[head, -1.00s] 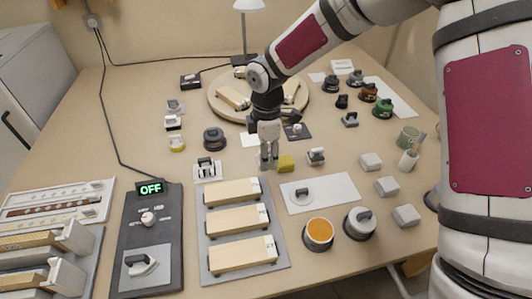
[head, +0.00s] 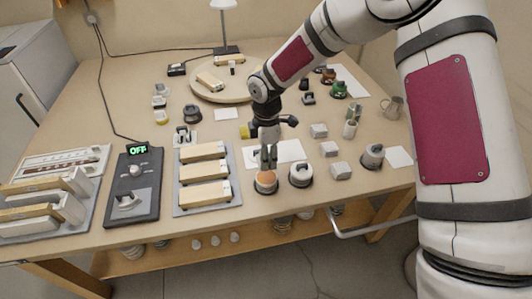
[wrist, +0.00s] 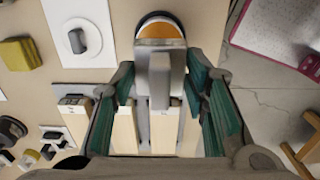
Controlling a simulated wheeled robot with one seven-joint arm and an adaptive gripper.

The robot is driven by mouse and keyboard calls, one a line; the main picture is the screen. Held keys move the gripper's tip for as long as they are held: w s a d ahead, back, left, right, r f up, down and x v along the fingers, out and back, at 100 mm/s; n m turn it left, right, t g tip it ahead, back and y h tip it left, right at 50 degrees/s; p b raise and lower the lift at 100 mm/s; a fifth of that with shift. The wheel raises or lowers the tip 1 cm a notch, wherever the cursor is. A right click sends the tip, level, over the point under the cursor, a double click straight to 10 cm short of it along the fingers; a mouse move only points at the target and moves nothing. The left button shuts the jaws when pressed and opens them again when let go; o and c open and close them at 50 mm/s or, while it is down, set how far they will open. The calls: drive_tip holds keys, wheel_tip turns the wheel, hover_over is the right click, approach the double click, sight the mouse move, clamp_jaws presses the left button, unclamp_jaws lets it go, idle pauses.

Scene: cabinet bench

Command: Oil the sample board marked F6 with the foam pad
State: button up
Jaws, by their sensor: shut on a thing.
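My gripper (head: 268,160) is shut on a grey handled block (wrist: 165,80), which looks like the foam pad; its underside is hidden. It is over the round pot of orange liquid (head: 266,184). In the wrist view the block overlaps the near part of the pot (wrist: 160,29); I cannot tell whether it touches the liquid. Three pale wooden sample boards lie in a grey tray (head: 236,180): a back board (head: 202,151), a middle board (head: 202,172) and a front board (head: 204,194). Their end labels are too small to read, so I cannot tell which is F6.
A grey lidded pot (head: 301,174) stands right of the orange one. A yellow block (wrist: 18,53) and a white sheet (wrist: 98,50) with a handled pad lie nearby. A switch panel showing OFF (head: 134,185) is left of the tray. Grey blocks (head: 330,149) stand to the right.

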drive_tip(key=shift+f+b, duration=0.8)
drive_tip(key=shift+f, duration=1.85)
drive_tip(key=shift+f+b, duration=0.4)
drive_tip(key=shift+f, duration=0.15)
idle(0.4)
drive_tip(key=shift+r+p, duration=1.2)
drive_tip(key=shift+r, duration=2.35)
drive_tip(key=s+d+r+m, duration=0.1)
drive_tip(key=s+d+m, duration=0.1)
drive_tip(key=d+m, duration=0.8)
drive_tip(key=s+d+r+m, duration=0.2)
drive_tip(key=d+m, duration=0.9)
drive_tip(key=shift+s+d, duration=0.15)
drive_tip(key=shift+d, duration=0.2)
